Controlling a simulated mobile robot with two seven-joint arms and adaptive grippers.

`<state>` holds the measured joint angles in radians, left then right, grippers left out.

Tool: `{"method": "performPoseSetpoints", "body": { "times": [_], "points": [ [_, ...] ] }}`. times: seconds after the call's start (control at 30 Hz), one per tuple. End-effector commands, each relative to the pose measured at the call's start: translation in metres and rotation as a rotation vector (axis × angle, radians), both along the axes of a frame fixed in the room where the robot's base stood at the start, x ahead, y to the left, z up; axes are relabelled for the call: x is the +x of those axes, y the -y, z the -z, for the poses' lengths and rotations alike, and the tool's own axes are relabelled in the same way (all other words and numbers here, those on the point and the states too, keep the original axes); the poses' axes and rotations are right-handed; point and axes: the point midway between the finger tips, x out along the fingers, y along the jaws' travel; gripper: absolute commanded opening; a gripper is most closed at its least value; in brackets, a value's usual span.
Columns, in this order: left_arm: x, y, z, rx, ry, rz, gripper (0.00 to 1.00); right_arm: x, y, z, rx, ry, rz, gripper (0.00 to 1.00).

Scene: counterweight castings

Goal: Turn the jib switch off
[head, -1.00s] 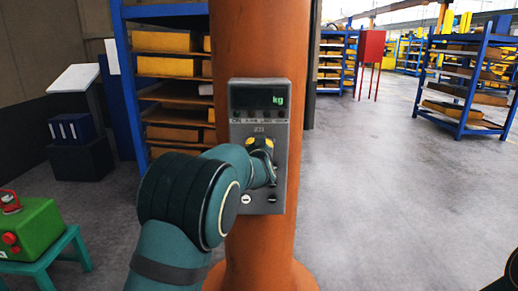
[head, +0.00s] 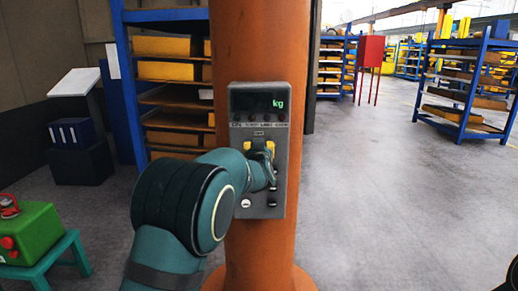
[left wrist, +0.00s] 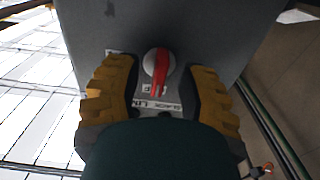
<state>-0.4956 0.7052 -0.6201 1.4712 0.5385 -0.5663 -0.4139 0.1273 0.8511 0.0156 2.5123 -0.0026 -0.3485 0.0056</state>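A grey control box (head: 237,165) with a dark display showing green "kg" is fixed to an orange column. My left gripper (head: 259,147) is at the front of the box and hides part of it in the head view. In the left wrist view, a round switch with a red handle (left wrist: 158,68) sits on the grey panel. The handle points toward the bottom of the picture. The yellow-padded fingers of the left gripper (left wrist: 164,72) are open, one on each side of the switch, with gaps visible. Small labels beside the switch are only partly readable.
The orange column (head: 255,40) stands directly ahead. Blue shelving (head: 128,95) is behind it on the left. A red cabinet (head: 371,48) stands farther back.

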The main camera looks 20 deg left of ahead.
Motion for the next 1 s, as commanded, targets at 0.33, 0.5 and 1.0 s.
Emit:
{"method": "performPoseSetpoints", "body": {
  "times": [0.33,0.5,1.0],
  "points": [
    [-0.014,0.005,0.0,-0.002,-0.002,0.002,0.4,0.0,0.0,0.0,0.0,0.0,0.0,0.47],
    [-0.042,0.013,0.0,-0.004,-0.002,0.003,0.4,0.0,0.0,0.0,0.0,0.0,0.0,0.47],
    [-0.112,0.032,0.0,-0.001,-0.001,0.0,0.4,0.0,0.0,0.0,0.0,0.0,0.0,0.47]
  ]
}}
